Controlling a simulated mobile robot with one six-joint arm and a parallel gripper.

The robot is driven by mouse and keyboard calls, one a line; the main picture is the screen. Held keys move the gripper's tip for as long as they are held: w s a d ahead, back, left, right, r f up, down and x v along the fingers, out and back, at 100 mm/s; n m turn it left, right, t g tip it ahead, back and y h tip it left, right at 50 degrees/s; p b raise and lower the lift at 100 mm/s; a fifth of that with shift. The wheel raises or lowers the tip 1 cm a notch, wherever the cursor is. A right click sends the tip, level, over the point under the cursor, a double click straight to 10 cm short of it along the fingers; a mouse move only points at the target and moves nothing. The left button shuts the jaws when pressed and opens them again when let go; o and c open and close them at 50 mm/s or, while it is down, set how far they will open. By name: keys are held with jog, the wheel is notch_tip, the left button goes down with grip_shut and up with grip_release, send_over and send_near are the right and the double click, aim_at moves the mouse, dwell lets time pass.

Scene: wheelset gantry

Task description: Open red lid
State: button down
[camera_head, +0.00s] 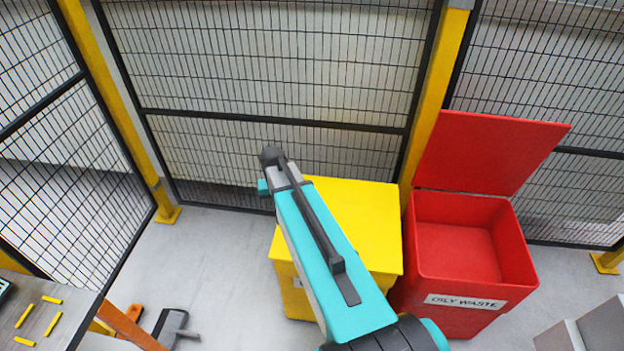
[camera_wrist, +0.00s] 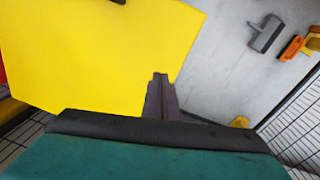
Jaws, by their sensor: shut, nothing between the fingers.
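The red lid (camera_head: 490,152) stands raised and tilted back at the rear of the red bin (camera_head: 475,302). The bin's front label reads "OILY WASTE". Its mouth is uncovered, and its inside looks empty from here. A small red patch also shows at the left edge of the wrist view. My gripper (camera_wrist: 160,82) is shut and empty in the wrist view, with its fingertips seen against the edge of the yellow bin's lid. I cannot tell its height above that lid. In the head view my teal arm crosses in front of the yellow bin; the fingers are not clear there.
The yellow bin (camera_head: 362,225) stands left of the red bin, its lid down. Mesh fence (camera_head: 270,75) with yellow posts runs behind both. A grey tool (camera_head: 170,327) and an orange object (camera_head: 135,313) lie lower left. Grey boxes (camera_head: 604,325) stand lower right. Floor left of the yellow bin is clear.

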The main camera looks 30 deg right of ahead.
jog(key=s+a+f+n, duration=0.1)
jog(key=s+a, duration=0.1)
jog(key=a, duration=0.1)
jog(key=s+a+f+n, duration=0.1)
jog(key=s+a+f, duration=0.1)
jog(key=a, duration=0.2)
jog(key=s+a+f+n, duration=0.1)
jog(key=s+a+f, duration=0.1)
jog(key=a, duration=0.1)
jog(key=shift+s+a+g+y, duration=0.25)
jog(key=shift+a+g+y, duration=0.05)
jog(key=s+a+f+n+g+b, duration=0.1)
jog(key=s+a+f+g, duration=0.1)
jog(key=s+f, duration=0.8)
jog(key=s+a+f+n+g+b, duration=0.1)
jog(key=s+a+f+g+b, duration=0.1)
jog(key=s+f, duration=0.8)
jog(key=s+a+g, duration=0.1)
jog(key=s, duration=0.6)
jog(key=shift+a+n, duration=0.3)
jog(key=shift+n, duration=0.1)
jog(key=shift+a, duration=0.1)
